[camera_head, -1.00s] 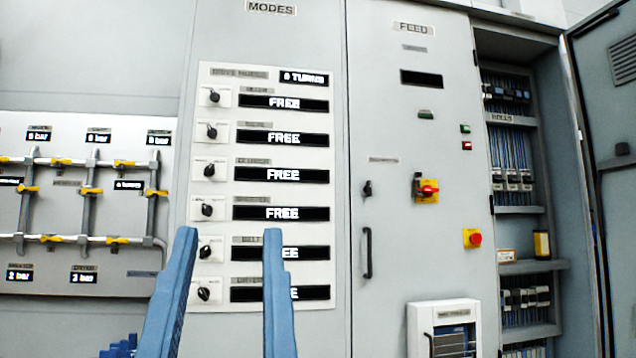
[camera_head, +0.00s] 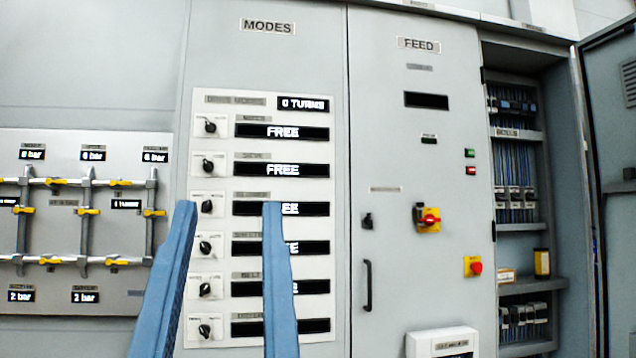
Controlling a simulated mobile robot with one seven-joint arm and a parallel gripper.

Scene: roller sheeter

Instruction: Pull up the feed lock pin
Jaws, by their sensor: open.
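The grey cabinet door labelled FEED (camera_head: 418,43) stands right of centre. It carries a dark display, small green and red indicators, a yellow and red rotary switch (camera_head: 428,219), a small black latch (camera_head: 367,221) and a dark vertical handle (camera_head: 367,286). I cannot make out a feed lock pin in this view. My gripper (camera_head: 229,210) shows its two blue fingers, spread apart and empty, in front of the MODES panel (camera_head: 212,335). The fingers hide parts of the lower displays. The gripper is left of the FEED door.
The MODES panel has several black knobs and FREE displays. A pipe board (camera_head: 110,205) with yellow valves is at the left. A red button (camera_head: 474,266) sits on the FEED door's right. An open cabinet (camera_head: 520,235) and its swung-out door (camera_head: 612,150) stand at the far right.

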